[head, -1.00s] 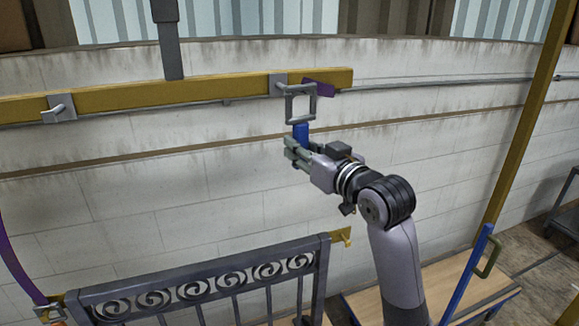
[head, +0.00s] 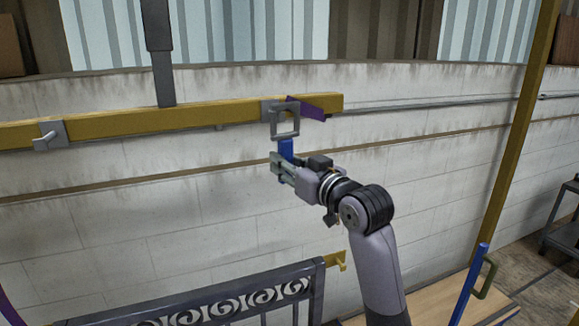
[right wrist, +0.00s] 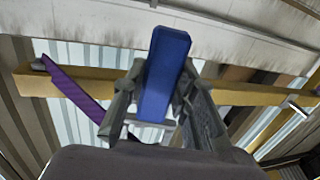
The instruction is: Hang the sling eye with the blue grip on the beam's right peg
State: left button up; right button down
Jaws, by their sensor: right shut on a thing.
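The sling eye is a grey square frame (head: 286,128) with a blue grip (head: 286,147) below it. My right gripper (head: 283,168) is shut on the blue grip, which fills the middle of the right wrist view (right wrist: 165,72). The eye is upright in front of the yellow beam (head: 215,113), overlapping the right peg's grey plate (head: 267,112). The right peg is largely hidden, and I cannot tell whether the eye is around it. A purple sling (head: 306,107) shows just right of the eye. My left gripper is not in view.
The left peg (head: 47,137) on the beam is empty. A grey post (head: 160,60) rises from the beam. A dark scrollwork gate (head: 225,300) stands below, with a yellow bracket (head: 337,260) at its right. A yellow upright (head: 510,140) stands at the right.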

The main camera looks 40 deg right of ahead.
jog(key=w+d+f+b, duration=0.1)
jog(key=w, duration=0.5)
jog(key=shift+w+d, duration=0.25)
dwell(0.7)
jog(key=shift+f, duration=0.2)
dwell(0.4)
jog(key=c, duration=1.2)
grip_release()
jog(key=shift+o, duration=0.4)
jog(key=shift+o, duration=0.8)
